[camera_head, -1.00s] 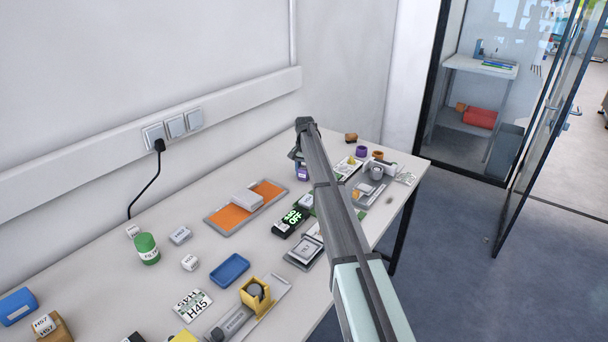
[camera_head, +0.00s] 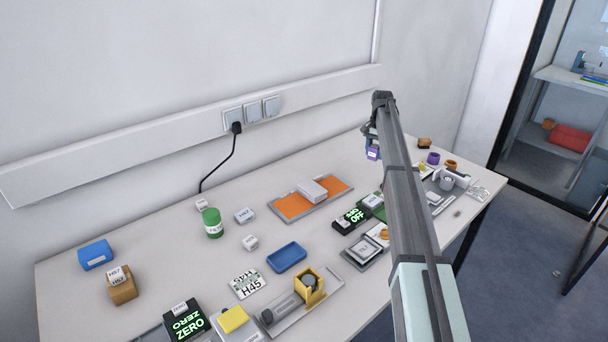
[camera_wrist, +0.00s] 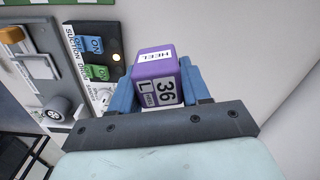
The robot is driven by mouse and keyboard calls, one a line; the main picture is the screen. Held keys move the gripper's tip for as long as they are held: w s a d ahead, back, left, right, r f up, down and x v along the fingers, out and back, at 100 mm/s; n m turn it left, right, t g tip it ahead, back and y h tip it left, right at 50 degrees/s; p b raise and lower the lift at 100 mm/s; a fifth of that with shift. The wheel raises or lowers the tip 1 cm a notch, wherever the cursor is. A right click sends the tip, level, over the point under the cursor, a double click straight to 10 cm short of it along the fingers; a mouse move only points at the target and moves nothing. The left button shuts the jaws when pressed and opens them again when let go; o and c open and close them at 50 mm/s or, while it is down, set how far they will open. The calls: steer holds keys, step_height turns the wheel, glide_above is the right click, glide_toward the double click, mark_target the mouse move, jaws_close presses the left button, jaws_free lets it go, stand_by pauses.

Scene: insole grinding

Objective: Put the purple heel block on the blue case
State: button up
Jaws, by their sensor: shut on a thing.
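The purple heel block (camera_head: 373,153) is held between the fingers of my gripper (camera_head: 371,146), above the far right part of the table. In the wrist view the block (camera_wrist: 157,78) shows "HEEL" and "36 L" labels, with a blue finger of my gripper (camera_wrist: 160,88) on each side. My gripper is shut on it. A blue case (camera_head: 96,255) with a white label stands at the far left of the table, well away from my gripper. Its top looks bare.
A blue tray (camera_head: 287,257) lies mid-table. A switch panel (camera_wrist: 92,60) is left of the held block in the wrist view.

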steer(key=shift+r, duration=0.3)
steer(key=shift+a, duration=0.3)
steer(key=s+a+r+n, duration=0.15)
steer(key=s+a, duration=0.35)
steer(key=a, duration=1.2)
steer(key=s+a+n, duration=0.3)
steer(key=s+a, duration=0.2)
steer(key=a, duration=1.3)
steer(key=s+a+n, duration=0.2)
steer(key=s+a, duration=0.3)
steer(key=a, duration=1.2)
step_height(320, 180, up, 4)
steer(key=n, duration=0.9)
glide_above(92, 247)
steer(key=shift+s+f, duration=0.1)
steer(key=shift+f, duration=5)
